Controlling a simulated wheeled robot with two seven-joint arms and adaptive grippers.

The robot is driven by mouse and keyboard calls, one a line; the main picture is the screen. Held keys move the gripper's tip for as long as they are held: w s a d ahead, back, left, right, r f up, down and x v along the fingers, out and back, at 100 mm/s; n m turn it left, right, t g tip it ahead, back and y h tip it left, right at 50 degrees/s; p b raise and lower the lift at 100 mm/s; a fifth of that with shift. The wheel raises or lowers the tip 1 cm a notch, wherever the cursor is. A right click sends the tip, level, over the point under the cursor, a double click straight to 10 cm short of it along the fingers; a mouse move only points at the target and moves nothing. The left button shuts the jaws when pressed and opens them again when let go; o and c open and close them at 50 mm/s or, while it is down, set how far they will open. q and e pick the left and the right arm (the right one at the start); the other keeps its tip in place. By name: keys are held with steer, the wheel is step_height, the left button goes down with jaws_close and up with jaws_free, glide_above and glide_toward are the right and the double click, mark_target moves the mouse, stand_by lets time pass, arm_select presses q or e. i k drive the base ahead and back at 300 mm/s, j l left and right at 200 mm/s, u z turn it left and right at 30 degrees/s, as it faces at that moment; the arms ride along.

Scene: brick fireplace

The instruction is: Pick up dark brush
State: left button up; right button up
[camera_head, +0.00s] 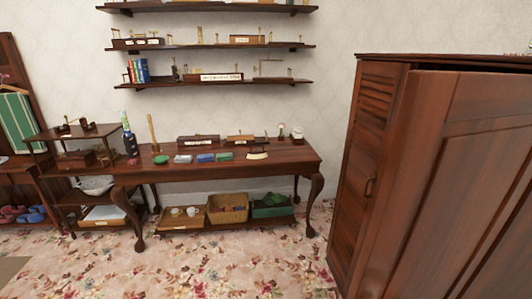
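A dark wooden table (290,157) with curved legs stands against the wall. Near its front right lies a small piece with a pale lower edge and a dark upper part (257,154), which may be a brush. It is too small to be sure. Dark boxes or stands with pale labels, one (198,140) at the middle and one (240,139) to its right, stand at the table's back. I cannot tell for certain which thing is the dark brush. Neither of my grippers shows in this view.
A large brown wardrobe (440,180) fills the right side, close to me. Wall shelves (215,47) hang above the table. A basket (228,207) and a green crate (272,206) sit on the table's lower shelf. The flowered carpet (200,265) in front is clear.

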mark_target(257, 154)
steer(key=i+j+z, duration=0.4)
steer(key=j, duration=0.4)
steer(key=i+j+z, duration=0.2)
steer(key=j, duration=0.25)
steer(key=i+j+z, duration=0.2)
steer(key=j, duration=0.25)
steer(key=i+j+z, duration=0.25)
steer(key=j, duration=0.25)
steer(key=j+z, duration=0.2)
steer(key=j, duration=0.3)
steer(key=i+j+z, duration=0.2)
steer(key=j, duration=0.35)
steer(key=k, duration=0.1)
